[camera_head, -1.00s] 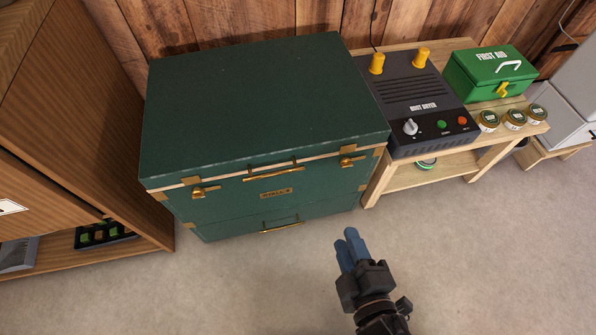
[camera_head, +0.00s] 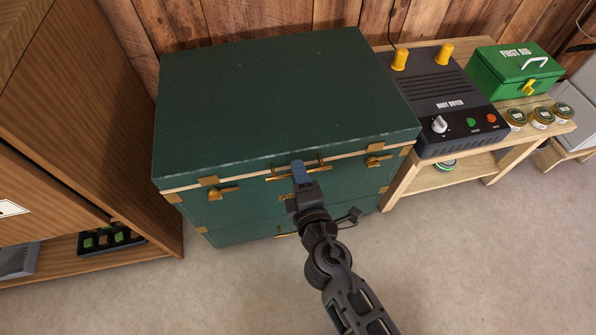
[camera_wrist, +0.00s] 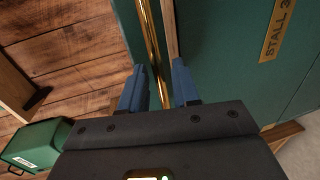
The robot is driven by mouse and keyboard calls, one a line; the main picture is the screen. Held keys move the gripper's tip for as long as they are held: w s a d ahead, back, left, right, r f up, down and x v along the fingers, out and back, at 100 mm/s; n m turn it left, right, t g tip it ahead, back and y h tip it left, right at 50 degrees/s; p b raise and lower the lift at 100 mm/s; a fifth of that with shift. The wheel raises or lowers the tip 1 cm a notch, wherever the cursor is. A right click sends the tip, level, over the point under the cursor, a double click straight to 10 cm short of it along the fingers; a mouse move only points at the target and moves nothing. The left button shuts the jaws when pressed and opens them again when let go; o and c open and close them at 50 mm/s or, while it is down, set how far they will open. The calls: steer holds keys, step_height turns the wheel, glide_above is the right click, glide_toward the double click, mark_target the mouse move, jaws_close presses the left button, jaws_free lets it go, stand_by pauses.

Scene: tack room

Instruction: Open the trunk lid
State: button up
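The dark green trunk (camera_head: 245,200) stands against the wall with its lid (camera_head: 285,100) closed. Two brass latches, left (camera_head: 222,193) and right (camera_head: 377,161), sit on its front below the seam. The brass lid handle (camera_head: 279,177) is at the front middle, partly covered by my gripper (camera_head: 300,172). In the wrist view, my gripper (camera_wrist: 160,88) has its blue fingers apart, with the brass handle bar (camera_wrist: 150,38) running between them, closer to the left finger. Whether a finger touches it I cannot tell. The nameplate (camera_wrist: 283,28) shows at right there.
A wooden cabinet (camera_head: 75,110) stands close on the trunk's left. On the right, a low wooden bench (camera_head: 478,158) carries a boot dryer (camera_head: 440,100), a green first aid box (camera_head: 510,72) and several tins. The floor (camera_head: 230,295) in front is clear.

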steer(key=shift+w+a+f, duration=0.1)
steer(key=shift+w+a, duration=0.05)
steer(key=shift+w, duration=0.4)
jaws_close()
